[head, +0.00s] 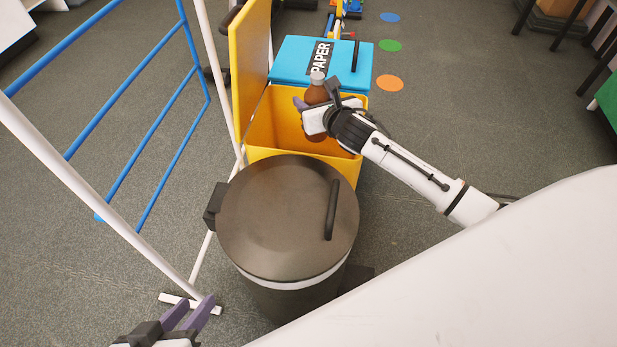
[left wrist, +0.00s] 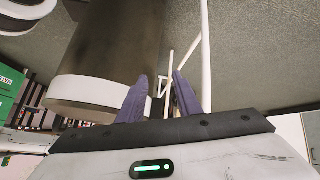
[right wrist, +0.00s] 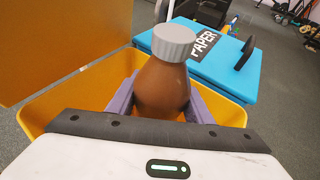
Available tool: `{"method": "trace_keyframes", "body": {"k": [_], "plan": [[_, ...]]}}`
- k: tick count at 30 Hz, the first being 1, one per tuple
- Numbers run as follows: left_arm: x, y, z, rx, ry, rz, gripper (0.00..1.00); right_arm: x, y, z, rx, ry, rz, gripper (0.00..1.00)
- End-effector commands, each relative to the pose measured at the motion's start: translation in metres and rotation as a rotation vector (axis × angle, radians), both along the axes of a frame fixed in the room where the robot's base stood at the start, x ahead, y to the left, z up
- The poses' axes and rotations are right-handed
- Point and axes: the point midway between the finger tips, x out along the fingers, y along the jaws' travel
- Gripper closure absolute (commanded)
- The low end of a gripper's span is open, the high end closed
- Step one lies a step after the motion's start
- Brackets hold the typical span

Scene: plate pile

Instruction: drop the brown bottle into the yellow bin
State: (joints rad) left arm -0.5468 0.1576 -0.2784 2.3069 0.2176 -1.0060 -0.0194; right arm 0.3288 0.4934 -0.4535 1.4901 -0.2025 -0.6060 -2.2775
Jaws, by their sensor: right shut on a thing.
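The brown bottle (head: 316,93) with a grey cap is upright in my right gripper (head: 316,106), over the open yellow bin (head: 262,138). In the right wrist view the bottle (right wrist: 160,88) sits between the purple fingers of the right gripper (right wrist: 162,100), with the yellow bin (right wrist: 232,112) around and below it. The bottle's lower part is partly hidden by the gripper. My left gripper (head: 190,312) is low at the left, open and empty. In the left wrist view its fingers (left wrist: 160,95) are apart with nothing between them.
The bin's yellow lid (head: 249,65) stands open on its left. A blue PAPER bin (head: 293,57) is behind, its lid shut. A dark lidded bin (head: 280,215) stands in front. A blue-barred white rack (head: 160,120) is at the left.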

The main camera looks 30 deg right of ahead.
Motion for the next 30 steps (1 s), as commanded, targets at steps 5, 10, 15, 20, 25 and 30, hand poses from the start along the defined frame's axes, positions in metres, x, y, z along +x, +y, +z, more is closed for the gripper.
{"method": "trace_keyframes", "body": {"k": [5, 10, 15, 20, 25, 30], "plan": [[0.002, -0.006, 0.003, -0.028, -0.017, -0.009, 0.69, 0.000, 0.000, -0.008, 0.001, -0.002, 0.000, 0.76], [0.003, -0.007, 0.006, -0.032, -0.018, -0.010, 0.69, 0.000, 0.000, -0.008, 0.000, -0.002, 0.000, 0.76], [0.003, -0.007, 0.006, -0.031, -0.019, -0.009, 0.69, 0.000, 0.000, -0.008, 0.000, -0.001, 0.000, 0.44], [0.003, -0.007, 0.006, -0.032, -0.019, -0.009, 0.69, 0.000, 0.000, -0.008, 0.000, -0.001, 0.000, 0.32], [0.003, -0.006, 0.006, -0.031, -0.020, -0.009, 0.69, 0.000, 0.000, -0.008, 0.000, 0.000, 0.000, 0.32], [0.002, -0.004, 0.011, -0.017, -0.016, -0.009, 0.69, -0.012, 0.000, -0.001, -0.003, 0.001, 0.001, 0.32]]}}
